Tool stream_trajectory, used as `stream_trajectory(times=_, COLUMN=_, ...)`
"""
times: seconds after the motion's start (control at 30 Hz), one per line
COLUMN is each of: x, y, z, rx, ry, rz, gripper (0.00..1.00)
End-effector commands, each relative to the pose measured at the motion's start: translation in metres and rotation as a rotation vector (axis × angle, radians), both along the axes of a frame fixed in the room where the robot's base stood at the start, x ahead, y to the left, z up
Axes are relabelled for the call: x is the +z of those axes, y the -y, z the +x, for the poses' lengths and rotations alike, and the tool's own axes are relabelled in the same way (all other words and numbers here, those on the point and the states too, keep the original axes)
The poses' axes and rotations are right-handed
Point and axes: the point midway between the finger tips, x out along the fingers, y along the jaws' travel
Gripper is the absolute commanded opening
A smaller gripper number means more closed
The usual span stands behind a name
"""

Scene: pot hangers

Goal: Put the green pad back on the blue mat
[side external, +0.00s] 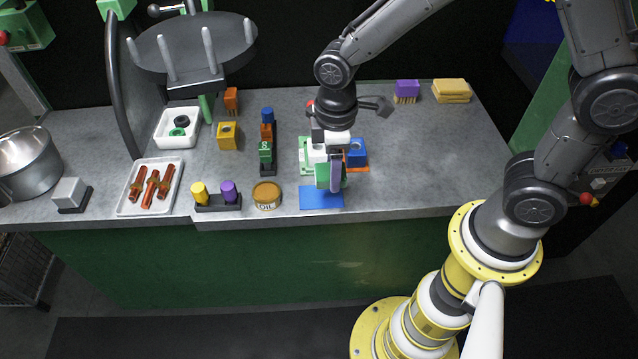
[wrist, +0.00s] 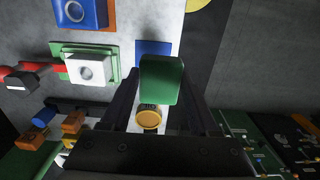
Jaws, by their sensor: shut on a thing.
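The green pad (side external: 322,176) is held in my gripper (side external: 330,178) above the counter. In the wrist view the green pad (wrist: 162,80) sits between the two dark fingers, which are shut on it. The flat blue mat (side external: 321,198) lies near the counter's front edge, just below the held pad in the side view. In the wrist view part of the blue mat (wrist: 153,47) shows beyond the pad, and the pad hides the rest. The pad looks apart from the mat, but the exact height is hard to tell.
A white block on a green base (wrist: 88,70) and a blue block on an orange base (side external: 357,152) stand close behind the mat. A round oil tin (side external: 266,196) stands left of it, then a holder with yellow and purple pegs (side external: 218,206).

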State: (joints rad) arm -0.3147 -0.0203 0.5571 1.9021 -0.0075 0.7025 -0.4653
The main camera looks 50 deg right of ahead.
Motion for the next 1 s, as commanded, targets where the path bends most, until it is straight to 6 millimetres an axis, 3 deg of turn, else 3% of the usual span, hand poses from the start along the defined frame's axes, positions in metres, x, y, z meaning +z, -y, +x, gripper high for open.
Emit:
stream_trajectory(times=0.2, x=-0.025, y=-0.006, z=0.021, rx=0.000, ry=0.000, rz=0.000, gripper=0.01)
stream_trajectory(times=0.37, x=-0.032, y=-0.008, z=0.026, rx=0.000, ry=0.000, rz=0.000, gripper=0.01)
stream_trajectory(times=0.63, x=-0.064, y=-0.009, z=0.028, rx=0.000, ry=-0.001, rz=-0.001, gripper=0.01)
stream_trajectory(times=1.0, x=-0.068, y=-0.009, z=0.028, rx=0.000, ry=0.001, rz=0.000, gripper=0.01)
